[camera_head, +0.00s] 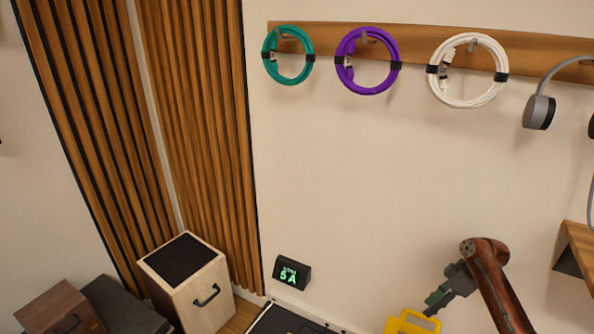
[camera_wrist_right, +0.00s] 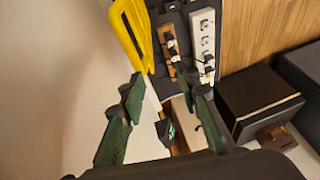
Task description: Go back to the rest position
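My right gripper (camera_head: 436,300) shows at the lower right of the head view, at the end of a reddish-brown arm link. In the right wrist view its two green fingers stand apart (camera_wrist_right: 163,90), with nothing seen held between them. A yellow object (camera_head: 412,322) shows just below the gripper in the head view, cut off by the bottom edge. A yellow object (camera_wrist_right: 131,35) also shows beyond the left-hand fingertip in the wrist view; I cannot tell whether they touch. My left gripper is in neither view.
Coiled cables in teal (camera_head: 289,79), purple (camera_head: 368,86) and white (camera_head: 467,95) hang from a wooden wall rail (camera_head: 325,32). A small display (camera_head: 291,272) reads "5 A". A wooden box (camera_head: 198,296) stands in the corner. A wooden shelf (camera_head: 580,245) juts in at right.

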